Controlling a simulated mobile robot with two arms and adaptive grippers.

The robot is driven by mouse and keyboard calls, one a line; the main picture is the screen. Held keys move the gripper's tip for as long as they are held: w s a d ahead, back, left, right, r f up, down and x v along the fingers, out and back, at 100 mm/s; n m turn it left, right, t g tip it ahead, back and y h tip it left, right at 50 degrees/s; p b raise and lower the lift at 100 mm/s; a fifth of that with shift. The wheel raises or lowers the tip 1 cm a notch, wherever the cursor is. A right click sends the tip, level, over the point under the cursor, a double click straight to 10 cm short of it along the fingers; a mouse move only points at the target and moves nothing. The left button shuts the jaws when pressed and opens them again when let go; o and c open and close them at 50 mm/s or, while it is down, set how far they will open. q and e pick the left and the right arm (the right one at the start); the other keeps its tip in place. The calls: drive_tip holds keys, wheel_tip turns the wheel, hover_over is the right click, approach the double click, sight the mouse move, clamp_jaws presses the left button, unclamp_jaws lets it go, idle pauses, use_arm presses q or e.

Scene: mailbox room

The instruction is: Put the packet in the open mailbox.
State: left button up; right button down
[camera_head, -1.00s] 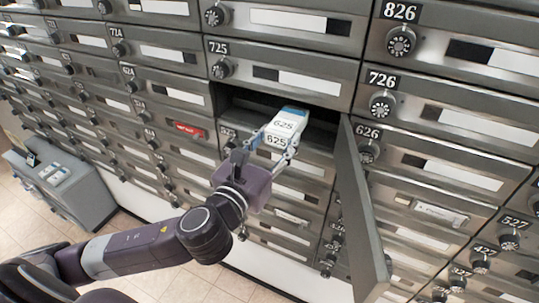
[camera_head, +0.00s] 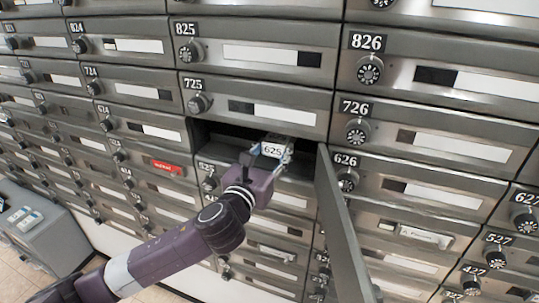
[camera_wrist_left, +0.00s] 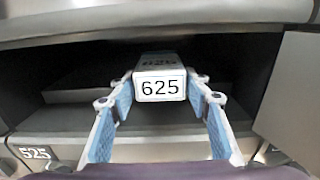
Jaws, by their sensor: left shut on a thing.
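The packet (camera_head: 272,150) is a small white box marked 625, and its near face shows in the left wrist view (camera_wrist_left: 160,87). My left gripper (camera_head: 270,158) is shut on the packet, one finger on each side, at the mouth of the open mailbox (camera_head: 222,130). In the left wrist view the packet's far part reaches into the dark mailbox opening (camera_wrist_left: 240,65), and the gripper (camera_wrist_left: 160,95) is just in front. The mailbox door (camera_head: 342,235) hangs open to the right. My right gripper is not in view.
Shut mailboxes with round dials surround the opening, such as number 726 (camera_head: 420,140) to the right. A red label (camera_head: 167,168) is on a box to the left. A grey cabinet (camera_head: 40,235) stands at the lower left.

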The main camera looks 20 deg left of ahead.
use_arm(q)
drive_tip(key=shift+w, duration=0.2)
drive_tip(key=o, duration=1.2)
drive_tip(key=shift+p, duration=0.35)
